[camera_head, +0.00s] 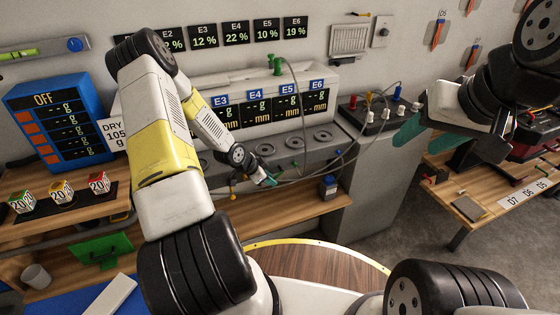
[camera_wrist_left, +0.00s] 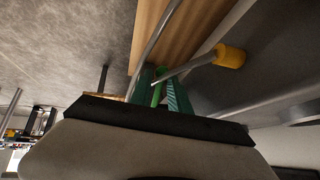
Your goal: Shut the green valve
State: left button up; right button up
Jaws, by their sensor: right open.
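My left gripper (camera_head: 268,180) reaches to the front of the grey bench with the round plates in the head view. In the left wrist view, a bright green valve handle (camera_wrist_left: 158,93) lies between the two teal fingers of the left gripper (camera_wrist_left: 163,88). Whether the fingers press on it cannot be told. In the head view the green handle is hidden behind the gripper. A yellow handle (camera_wrist_left: 230,57) on a metal stem is close beside the fingers. My right gripper (camera_head: 442,140) is open and empty, raised at the right.
A green fitting (camera_head: 275,66) stands on top of the display unit. Grey hoses hang near the left gripper. A dark bottle (camera_head: 328,186) stands on the wooden shelf (camera_head: 290,215). A side table (camera_head: 500,185) is at the right, with open floor between.

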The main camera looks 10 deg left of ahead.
pick_arm(q)
jog(key=shift+w+d+r, duration=0.1)
jog(key=shift+r, duration=0.2)
jog(key=v, duration=0.7)
jog(key=shift+r, duration=0.1)
